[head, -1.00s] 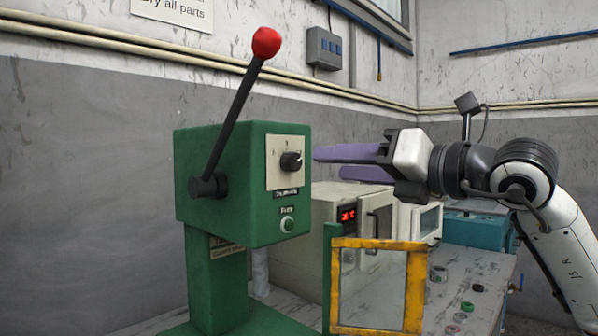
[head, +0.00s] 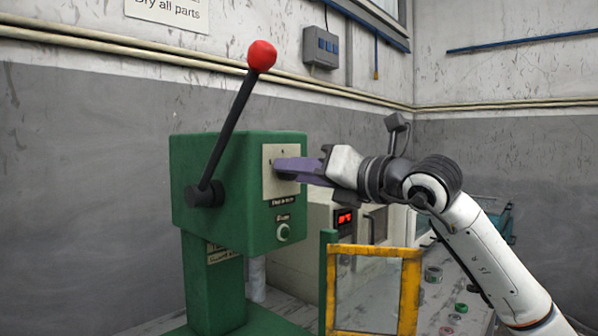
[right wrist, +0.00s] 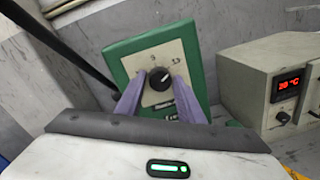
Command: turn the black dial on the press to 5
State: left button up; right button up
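The green press (head: 240,225) stands left of centre in the head view. A cream dial plate (head: 269,183) is on its front, and the purple fingers hide the dial there. In the right wrist view the black dial (right wrist: 160,79) shows on its plate, its white mark pointing up and right. My right gripper (head: 282,168) reaches the plate from the right. Its purple fingers (right wrist: 155,95) are apart, one on each side of the dial; I cannot tell whether they touch it. My left gripper is not in view.
The press lever with its red knob (head: 262,56) rises at the upper left of the press. A yellow-framed guard (head: 412,290) stands below my right arm. A cream box with a red display (right wrist: 291,84) stands to the right. Small parts lie on the bench.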

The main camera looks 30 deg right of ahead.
jog(key=c, duration=0.6)
jog(key=shift+n, duration=0.3)
jog(key=shift+d+f+n+y+b, duration=0.1)
jog(key=shift+n+y+b, duration=0.3)
jog(key=shift+n, duration=5.6)
jog(key=shift+f+n+y+b, duration=0.1)
jog(key=shift+n+y+b, duration=0.3)
jog(key=shift+n, duration=5.9)
